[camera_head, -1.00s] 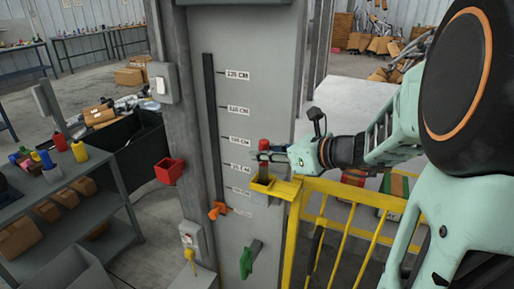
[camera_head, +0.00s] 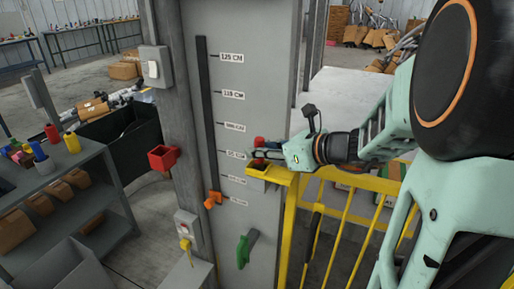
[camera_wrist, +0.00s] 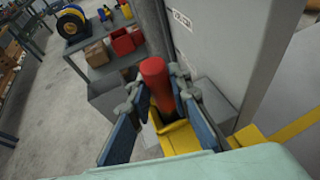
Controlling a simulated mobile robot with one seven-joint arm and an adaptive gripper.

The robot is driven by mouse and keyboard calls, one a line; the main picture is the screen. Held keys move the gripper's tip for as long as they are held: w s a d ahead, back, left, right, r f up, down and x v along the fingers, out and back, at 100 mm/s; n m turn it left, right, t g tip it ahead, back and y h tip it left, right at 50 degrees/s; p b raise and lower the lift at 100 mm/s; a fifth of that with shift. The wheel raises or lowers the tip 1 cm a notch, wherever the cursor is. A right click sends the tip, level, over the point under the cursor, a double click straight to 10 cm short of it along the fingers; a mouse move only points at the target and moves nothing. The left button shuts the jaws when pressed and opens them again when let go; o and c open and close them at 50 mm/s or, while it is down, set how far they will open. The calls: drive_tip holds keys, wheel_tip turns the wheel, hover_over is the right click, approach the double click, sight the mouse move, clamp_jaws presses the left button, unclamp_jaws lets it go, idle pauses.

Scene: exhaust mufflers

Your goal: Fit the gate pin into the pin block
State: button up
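The red gate pin (camera_wrist: 156,78) stands roughly upright between the fingertips of my gripper (camera_wrist: 158,90), which is shut on it. In the head view, the pin's red top (camera_head: 259,141) shows just above my gripper (camera_head: 266,153). The yellow pin block (camera_wrist: 180,138) is directly below the pin in the wrist view. In the head view, the block (camera_head: 259,173) sits at the top left corner of the yellow gate, close under the fingers. The pin's lower end is hidden, so I cannot tell how far it is in the block.
A grey panel (camera_head: 270,105) with height labels stands close beside the block. The yellow gate (camera_head: 342,212) runs to the right. A red box (camera_head: 164,158) and an orange slider (camera_head: 213,199) are to the left. A green handle (camera_head: 246,247) is below.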

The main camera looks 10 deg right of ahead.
drive_tip(key=o, duration=0.4)
drive_tip(key=shift+o, duration=0.2)
drive_tip(key=v, duration=1.2)
